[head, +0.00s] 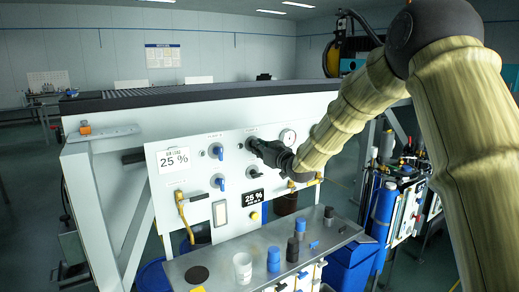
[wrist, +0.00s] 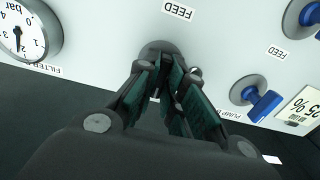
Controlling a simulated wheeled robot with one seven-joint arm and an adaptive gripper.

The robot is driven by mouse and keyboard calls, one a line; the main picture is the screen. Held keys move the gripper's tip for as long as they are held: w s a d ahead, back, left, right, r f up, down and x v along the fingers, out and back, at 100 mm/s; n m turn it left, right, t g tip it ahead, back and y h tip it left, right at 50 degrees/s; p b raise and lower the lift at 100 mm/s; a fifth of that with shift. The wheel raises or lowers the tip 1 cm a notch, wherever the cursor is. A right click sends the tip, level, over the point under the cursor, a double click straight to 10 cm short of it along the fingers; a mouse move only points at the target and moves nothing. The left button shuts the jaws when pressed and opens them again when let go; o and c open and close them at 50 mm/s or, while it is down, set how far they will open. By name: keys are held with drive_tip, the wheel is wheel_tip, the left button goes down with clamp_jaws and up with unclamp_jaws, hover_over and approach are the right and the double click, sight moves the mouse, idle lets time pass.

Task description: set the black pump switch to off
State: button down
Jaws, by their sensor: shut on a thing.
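The white panel (head: 205,200) carries blue-handled switches and black controls. My gripper (head: 256,147) reaches in from the right and touches its upper middle. In the wrist view my gripper (wrist: 171,72) has its fingers close together at a grey round switch base (wrist: 153,48), shut on the black pump switch. The handle is hidden between the fingers, so its angle cannot be told. The picture is upside down there. A label reading "PUMP" is partly covered beside the right finger.
A blue switch (head: 216,151) is left of my gripper, another blue switch (head: 220,183) lower. A pressure gauge (head: 287,137) is close on the right. Below, a grey shelf (head: 215,268) holds a white cup (head: 242,268) and several blue and dark pieces.

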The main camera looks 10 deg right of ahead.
drive_tip(key=c, duration=1.5)
unclamp_jaws()
drive_tip(key=shift+s+d, duration=0.1)
drive_tip(key=shift+s, duration=0.05)
drive_tip(key=v, duration=1.1)
drive_tip(key=shift+s+d, duration=0.1)
drive_tip(key=shift+s, duration=0.25)
drive_tip(key=shift+f, duration=0.15)
